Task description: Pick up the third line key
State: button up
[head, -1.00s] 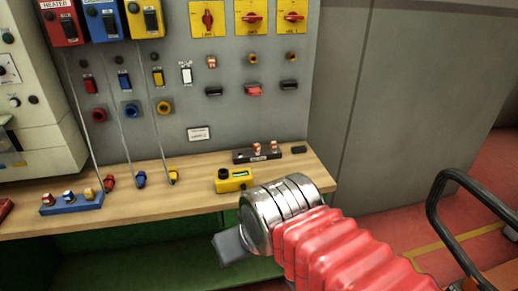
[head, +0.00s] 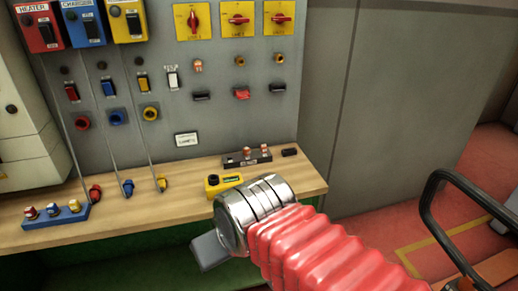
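A black rack (head: 232,161) stands at the back of the wooden bench. Two copper-coloured pieces stand upright in it, a left one (head: 246,152) and a right one (head: 264,150). They look like line keys, but I cannot read which is the third. A similar copper piece (head: 198,65) sits on the panel under the first yellow switch plate. My gripper (head: 209,252) is in front of the bench edge, below and nearer than the rack, apart from it. Only a grey part of it shows beyond the metal wrist, so its opening is hidden.
A yellow box (head: 224,185) lies on the bench between my wrist and the rack. A small black block (head: 290,152) lies right of the rack. A blue tray with knobs (head: 58,218) is at left. Cables hang down to coloured plugs on the bench. A black rail (head: 440,180) stands at right.

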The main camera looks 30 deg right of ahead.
aim_at(263, 148)
jog(key=i, duration=0.9)
